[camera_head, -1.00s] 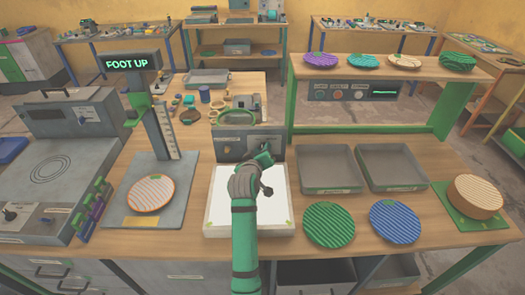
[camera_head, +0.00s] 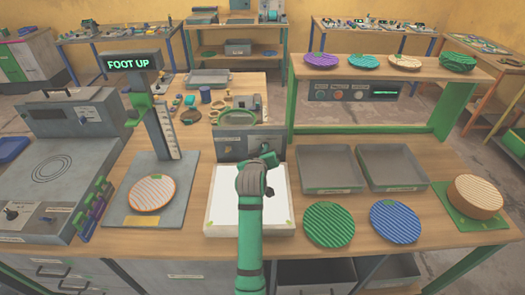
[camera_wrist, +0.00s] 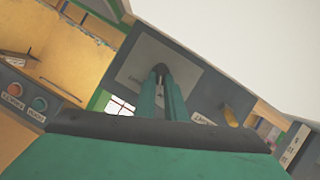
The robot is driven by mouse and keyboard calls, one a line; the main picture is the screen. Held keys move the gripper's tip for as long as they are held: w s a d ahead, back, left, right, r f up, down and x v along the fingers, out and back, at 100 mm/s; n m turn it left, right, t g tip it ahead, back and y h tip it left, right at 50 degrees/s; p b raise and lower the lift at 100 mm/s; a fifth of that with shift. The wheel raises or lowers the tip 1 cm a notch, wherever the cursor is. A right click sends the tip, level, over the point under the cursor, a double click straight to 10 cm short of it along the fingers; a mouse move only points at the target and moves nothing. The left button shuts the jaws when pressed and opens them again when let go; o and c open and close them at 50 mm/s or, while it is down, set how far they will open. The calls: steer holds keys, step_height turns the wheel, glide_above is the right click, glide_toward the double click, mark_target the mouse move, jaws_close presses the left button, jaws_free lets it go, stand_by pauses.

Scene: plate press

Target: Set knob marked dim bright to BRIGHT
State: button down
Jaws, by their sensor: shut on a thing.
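My gripper (camera_head: 264,158) is at the front of a grey box (camera_head: 232,147) behind the white light panel. In the wrist view, my gripper's two green fingers (camera_wrist: 161,72) are closed together at a grey plate (camera_wrist: 140,58) on the box front. They are shut on the small dark knob, which the fingertips mostly hide. Pale labels lie on the plate on both sides of the fingers, too blurred and tilted to read. I cannot tell which way the knob points.
The white panel (camera_head: 222,222) lies under my forearm. Two grey trays (camera_head: 330,185) stand to the right, with a green disc (camera_head: 328,225) and a blue disc (camera_head: 396,222) before them. A post scale with a FOOT UP display (camera_head: 131,62) stands at left.

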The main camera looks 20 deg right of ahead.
steer(key=m+y, duration=0.1)
steer(key=m, duration=0.1)
steer(key=d+m+t+y, duration=0.1)
steer(key=m+y, duration=0.1)
steer(key=m, duration=0.1)
steer(key=m+y, duration=0.2)
steer(key=shift+s+d+f+m+t, duration=0.2)
steer(key=shift+d+m+t, duration=0.1)
steer(key=shift+d+m, duration=0.1)
steer(key=shift+a, duration=0.1)
stand_by(0.5)
steer(key=c, duration=1.8)
jaws_free()
steer(key=shift+w, duration=0.1)
